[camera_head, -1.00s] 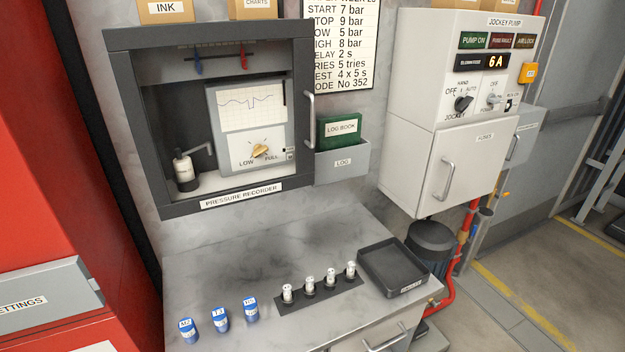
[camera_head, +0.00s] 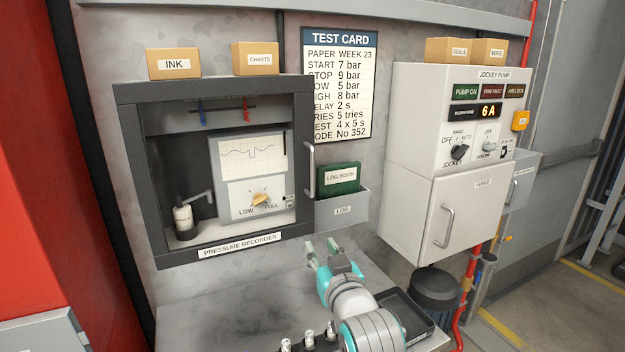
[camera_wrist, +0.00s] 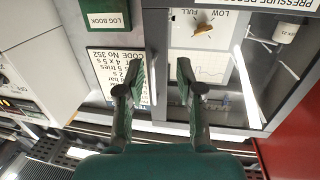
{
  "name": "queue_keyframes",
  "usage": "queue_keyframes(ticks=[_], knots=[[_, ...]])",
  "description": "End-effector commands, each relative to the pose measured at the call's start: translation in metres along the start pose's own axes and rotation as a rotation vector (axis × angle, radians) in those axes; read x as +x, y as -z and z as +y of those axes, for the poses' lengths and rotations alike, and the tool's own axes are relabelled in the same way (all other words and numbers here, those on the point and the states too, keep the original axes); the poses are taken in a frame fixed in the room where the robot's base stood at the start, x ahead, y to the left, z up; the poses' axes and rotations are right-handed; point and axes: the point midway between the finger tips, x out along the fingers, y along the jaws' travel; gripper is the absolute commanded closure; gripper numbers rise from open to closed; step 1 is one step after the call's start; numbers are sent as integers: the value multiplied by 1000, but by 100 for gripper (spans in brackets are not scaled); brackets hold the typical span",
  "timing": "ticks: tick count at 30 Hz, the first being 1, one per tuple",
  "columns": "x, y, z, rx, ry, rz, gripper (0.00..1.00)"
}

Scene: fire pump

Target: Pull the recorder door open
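The pressure recorder (camera_head: 215,160) is a dark grey wall box on the left of the head view. Its framed door looks shut, and the chart and knob inside show through it. An upright pale bar handle (camera_head: 310,170) is at the door's right edge. My gripper (camera_head: 321,247) is open and empty, with its fingers pointing up, below the handle and apart from it. In the wrist view, which is upside down, the open fingers (camera_wrist: 160,72) are spread in front of the recorder's edge and the test card (camera_wrist: 115,72).
The log tray (camera_head: 342,210) with the green log book (camera_head: 339,178) is just right of the handle. The jockey pump cabinet (camera_head: 445,150) stands further right.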

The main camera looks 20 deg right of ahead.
Motion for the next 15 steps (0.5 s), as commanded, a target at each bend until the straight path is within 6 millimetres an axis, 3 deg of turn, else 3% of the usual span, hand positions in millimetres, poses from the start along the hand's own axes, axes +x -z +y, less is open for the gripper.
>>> queue_keyframes(ticks=[1, 3, 7, 12, 15], knots=[[6, 22, 2, 3, -7, 15, 64], [12, 46, 6, 7, -15, 23, 64], [18, 83, 11, 14, -27, 33, 64], [21, 110, 14, 19, -35, 40, 64], [22, 115, 15, 20, -37, 39, 64]])
